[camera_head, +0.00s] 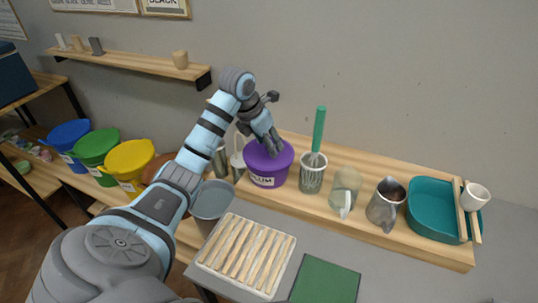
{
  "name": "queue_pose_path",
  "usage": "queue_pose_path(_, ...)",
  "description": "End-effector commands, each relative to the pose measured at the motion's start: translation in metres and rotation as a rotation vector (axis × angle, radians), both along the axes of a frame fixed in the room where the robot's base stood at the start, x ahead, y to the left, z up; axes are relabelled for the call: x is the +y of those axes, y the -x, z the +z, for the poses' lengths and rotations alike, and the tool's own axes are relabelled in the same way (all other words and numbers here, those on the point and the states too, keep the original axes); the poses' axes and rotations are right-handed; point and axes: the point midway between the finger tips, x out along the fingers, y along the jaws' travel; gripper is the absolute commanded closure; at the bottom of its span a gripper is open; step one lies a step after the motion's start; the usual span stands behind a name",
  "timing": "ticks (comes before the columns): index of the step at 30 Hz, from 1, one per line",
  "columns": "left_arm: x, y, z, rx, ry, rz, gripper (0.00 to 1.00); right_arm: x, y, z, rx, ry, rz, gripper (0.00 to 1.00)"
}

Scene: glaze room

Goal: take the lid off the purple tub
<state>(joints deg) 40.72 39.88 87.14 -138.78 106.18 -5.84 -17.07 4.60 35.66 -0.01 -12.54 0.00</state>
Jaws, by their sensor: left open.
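The purple tub (268,177) stands on the wooden shelf board at the back of the table, with a pale label on its front. Its purple lid (283,155) is on top. My left gripper (272,147) is open, directly over the lid, with its fingers pointing down. The fingers hide part of the lid, and I cannot tell whether they touch it. My right gripper is not in view.
A holder with a green-handled tool (313,172), a glass jug (345,189), a metal pitcher (386,203) and a teal basin (434,209) stand to the right. A grey bucket (211,200), a slatted rack (246,255) and a green mat (325,281) are in front.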

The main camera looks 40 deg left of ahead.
Motion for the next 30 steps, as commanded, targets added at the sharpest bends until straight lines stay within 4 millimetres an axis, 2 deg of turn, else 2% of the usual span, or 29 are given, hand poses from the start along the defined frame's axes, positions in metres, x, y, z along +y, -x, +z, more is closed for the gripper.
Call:
queue_pose_path(6, -0.001, -0.002, -0.003, -0.001, 0.000, -0.001, 0.55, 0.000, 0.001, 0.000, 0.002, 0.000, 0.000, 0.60)
queue_pose_path(15, -0.001, -0.002, -0.003, -0.001, 0.001, -0.001, 1.00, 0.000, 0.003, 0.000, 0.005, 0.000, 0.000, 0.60)
queue_pose_path(25, -0.001, -0.002, -0.002, -0.001, 0.000, -0.001, 1.00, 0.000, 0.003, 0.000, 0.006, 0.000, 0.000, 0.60)
queue_pose_path(30, -0.001, -0.003, 0.014, -0.003, 0.000, -0.001, 1.00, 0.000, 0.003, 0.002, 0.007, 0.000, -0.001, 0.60)
